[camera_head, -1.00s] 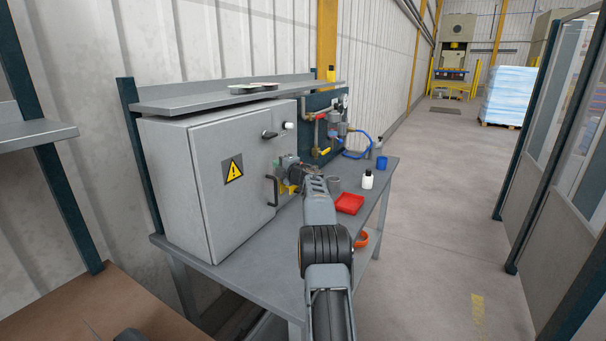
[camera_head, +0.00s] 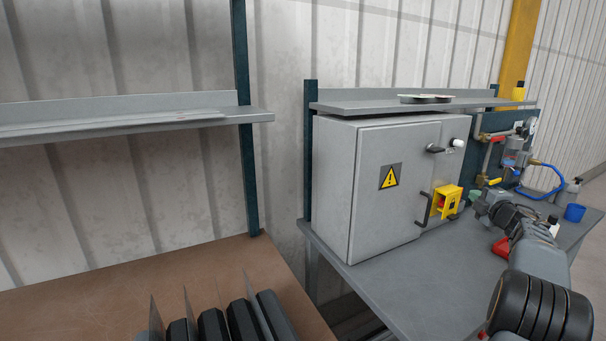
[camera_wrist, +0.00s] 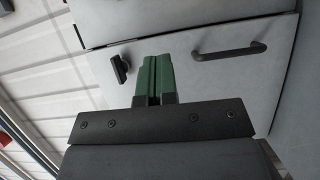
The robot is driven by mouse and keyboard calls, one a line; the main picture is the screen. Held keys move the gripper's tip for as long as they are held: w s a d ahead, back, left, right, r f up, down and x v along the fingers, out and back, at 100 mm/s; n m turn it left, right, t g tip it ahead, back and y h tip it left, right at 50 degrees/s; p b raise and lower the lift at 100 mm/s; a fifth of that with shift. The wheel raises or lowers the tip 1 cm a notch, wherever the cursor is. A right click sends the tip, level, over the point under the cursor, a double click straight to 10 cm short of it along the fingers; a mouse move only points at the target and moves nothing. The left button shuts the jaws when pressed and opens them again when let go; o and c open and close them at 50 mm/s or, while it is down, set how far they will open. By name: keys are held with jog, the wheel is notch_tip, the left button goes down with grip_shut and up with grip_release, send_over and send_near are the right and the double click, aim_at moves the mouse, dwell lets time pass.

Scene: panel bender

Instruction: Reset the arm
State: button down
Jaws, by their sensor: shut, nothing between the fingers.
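My gripper (camera_head: 476,197) is at the right in the head view, in front of the right part of the grey cabinet (camera_head: 376,215) and right of the yellow box (camera_head: 447,201). My arm reaches up to it from the lower right corner. In the wrist view, the green fingers (camera_wrist: 153,76) of my gripper are together with nothing between them. Behind them are the cabinet's pale front, a dark bar handle (camera_wrist: 229,51) and a black knob (camera_wrist: 121,68).
The cabinet stands on a grey bench (camera_head: 400,290). Pipes and a blue hose (camera_head: 541,193) are behind my arm, with a blue cup (camera_head: 574,213) and a red tray (camera_head: 502,247) nearby. At lower left, a brown tabletop (camera_head: 150,277) holds several dark blocks with thin plates. A shelf (camera_head: 130,118) hangs above.

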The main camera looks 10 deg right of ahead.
jog(key=s+d+f+m+g+h, duration=0.2)
jog(key=d+f+m+g+h, duration=0.1)
jog(key=d+f+m+h, duration=0.3)
jog(key=s+a+f+m+g+h, duration=0.2)
jog(key=s+a+f+m+g, duration=0.35)
jog(key=m, duration=0.35)
jog(key=s+a+g+y, duration=0.2)
jog(key=s+a, duration=0.5)
jog(key=a, duration=0.7)
jog(key=s+a+f+m+g+y+p, duration=0.1)
jog(key=s+a+y, duration=0.3)
jog(key=s+a, duration=0.4)
jog(key=s+a+f+g+y+p, duration=0.1)
jog(key=s+a+g+y, duration=0.2)
jog(key=s+a, duration=0.5)
jog(key=a, duration=1.3)
jog(key=shift+s+f+m, duration=0.15)
jog(key=shift+f+m, duration=0.05)
jog(key=shift+m, duration=0.1)
jog(key=c, duration=1.9)
grip_release()
